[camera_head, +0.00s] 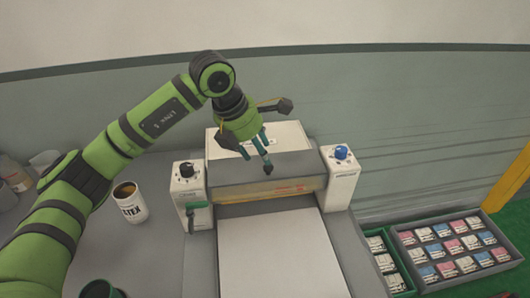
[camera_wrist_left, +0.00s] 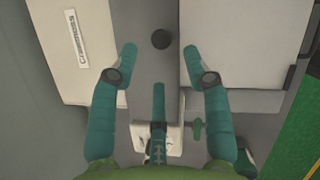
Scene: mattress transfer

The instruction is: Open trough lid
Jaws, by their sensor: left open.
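The trough lid (camera_head: 292,161) is a grey cover lying across the machine between two white side blocks. A round black knob (camera_wrist_left: 161,39) stands on the grey surface in the left wrist view. My left gripper (camera_head: 257,162) hangs above the lid, fingers pointing down. Its fingers (camera_wrist_left: 160,62) are spread apart and empty, with the knob just beyond the fingertips. I cannot tell the height gap. The arm and fingers hide part of the lid in the head view. Below the lid's front edge a yellowish strip (camera_head: 262,190) shows. My right gripper is not in view.
The left block (camera_head: 188,178) has a black knob and green lever; the right block (camera_head: 341,175) has a blue knob (camera_head: 341,152). A white sheet (camera_head: 270,255) lies in front. A tin (camera_head: 131,203) stands left. Trays (camera_head: 450,285) of small packs lie right.

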